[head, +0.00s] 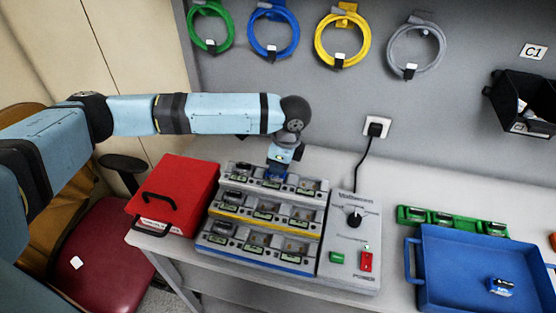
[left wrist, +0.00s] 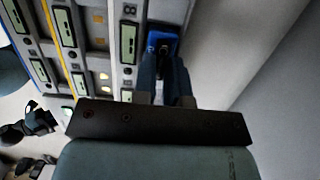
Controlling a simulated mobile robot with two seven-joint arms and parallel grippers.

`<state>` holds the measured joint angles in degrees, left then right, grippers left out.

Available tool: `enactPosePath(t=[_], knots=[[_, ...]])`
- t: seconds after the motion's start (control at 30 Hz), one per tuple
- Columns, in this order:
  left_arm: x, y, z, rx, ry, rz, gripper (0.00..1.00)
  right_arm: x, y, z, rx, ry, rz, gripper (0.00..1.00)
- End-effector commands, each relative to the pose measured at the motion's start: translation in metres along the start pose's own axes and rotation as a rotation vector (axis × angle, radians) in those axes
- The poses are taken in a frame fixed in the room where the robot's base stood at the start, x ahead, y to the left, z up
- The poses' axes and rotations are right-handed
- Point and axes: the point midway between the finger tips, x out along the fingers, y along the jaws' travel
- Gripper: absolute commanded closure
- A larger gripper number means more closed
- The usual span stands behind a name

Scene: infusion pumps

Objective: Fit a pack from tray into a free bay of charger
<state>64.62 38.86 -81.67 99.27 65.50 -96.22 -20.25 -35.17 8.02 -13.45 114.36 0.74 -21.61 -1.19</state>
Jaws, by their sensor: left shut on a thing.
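The charger (head: 262,220) is a grey stepped unit on the bench with three rows of bays, edged in yellow and blue. My left gripper (head: 280,166) is at its top row, pointing down, shut on a blue pack (head: 277,176). In the left wrist view the blue pack (left wrist: 164,42) shows between the fingers, beside the charger's edge bays; I cannot tell if it is seated. The blue tray (head: 418,290) at the right holds another blue and white pack (head: 501,287). My right gripper is out of view.
A red case (head: 172,195) stands left of the charger. A grey control box (head: 350,240) with a knob and red switch adjoins its right side. A green rack (head: 455,221) lies behind the tray. Coiled cables hang on the wall above.

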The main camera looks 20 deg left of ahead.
Motion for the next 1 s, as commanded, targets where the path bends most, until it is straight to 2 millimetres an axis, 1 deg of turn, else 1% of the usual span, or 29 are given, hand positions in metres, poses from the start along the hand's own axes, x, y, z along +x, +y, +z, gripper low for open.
enactPosePath(t=[0.4,1.0], knots=[[-0.0001,-0.0001,0.0000,0.000,0.000,0.000,1.00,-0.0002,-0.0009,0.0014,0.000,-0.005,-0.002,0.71],[0.0043,0.0000,-0.0009,-0.001,0.000,0.000,1.00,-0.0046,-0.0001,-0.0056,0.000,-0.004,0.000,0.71]])
